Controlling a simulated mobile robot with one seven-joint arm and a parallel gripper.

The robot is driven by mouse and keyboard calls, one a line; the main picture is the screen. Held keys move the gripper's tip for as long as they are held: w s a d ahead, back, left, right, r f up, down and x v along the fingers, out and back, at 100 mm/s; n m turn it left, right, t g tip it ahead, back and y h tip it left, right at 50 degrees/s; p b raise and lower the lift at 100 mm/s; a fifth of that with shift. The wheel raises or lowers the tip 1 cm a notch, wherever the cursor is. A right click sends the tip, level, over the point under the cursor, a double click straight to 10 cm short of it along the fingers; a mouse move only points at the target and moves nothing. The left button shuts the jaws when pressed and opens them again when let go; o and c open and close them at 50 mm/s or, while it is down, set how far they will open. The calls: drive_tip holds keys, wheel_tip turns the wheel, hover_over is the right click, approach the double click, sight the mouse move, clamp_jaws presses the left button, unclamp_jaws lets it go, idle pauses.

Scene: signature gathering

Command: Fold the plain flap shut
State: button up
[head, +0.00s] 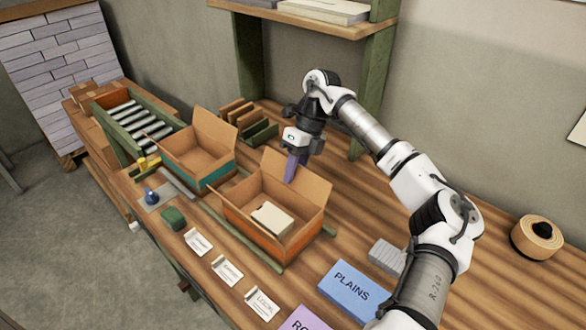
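An orange-banded carton (250,219) stands open on the bench with its brown flaps raised. Its tall back flap (308,186) stands up, and a pale block (272,219) lies inside. A teal-banded carton (214,178) stands open behind it to the left, with its flaps up. No marking tells me which flap is the plain one. My gripper (293,166) points down at the back flap of the orange-banded carton. A narrow purple piece shows at its tip; I cannot tell whether this is its fingers or something held. Contact with the flap is unclear.
A blue PLAINS block (352,288) and a purple block (308,320) lie at the front right. Several white cards (228,270) line the front edge. A roller rack (128,116) stands at the left. A tape roll (537,237) sits far right. A shelf (300,19) hangs above.

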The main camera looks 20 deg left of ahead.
drive_tip(key=shift+s+f, duration=0.2)
drive_tip(key=shift+f, duration=0.4)
clamp_jaws()
